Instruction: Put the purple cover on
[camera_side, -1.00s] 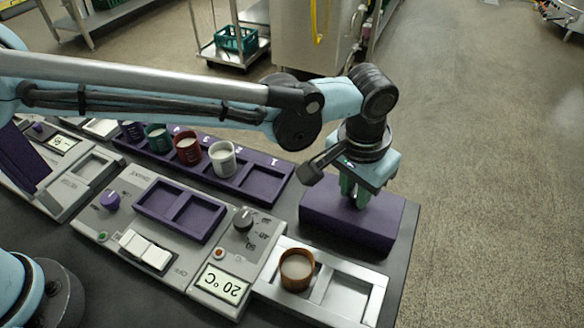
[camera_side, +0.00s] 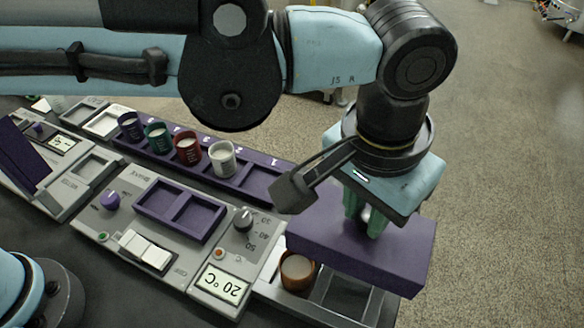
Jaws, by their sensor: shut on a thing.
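The purple cover (camera_side: 365,250) is a box-like block, held by my gripper (camera_side: 362,222), whose green fingers are shut on its top. The cover hangs raised and slightly tilted over the back part of the silver two-compartment tray (camera_side: 262,288) at the machine's right end. The right compartment (camera_side: 345,300) looks empty and lies in shade. I cannot tell whether the cover touches anything below.
A purple rack (camera_side: 258,186) at the back holds several cups, with a white cup (camera_side: 222,158) nearest the cover. The control panel has an empty purple two-well holder (camera_side: 180,209), knobs and a 20 °C display (camera_side: 222,286). Open floor lies to the right.

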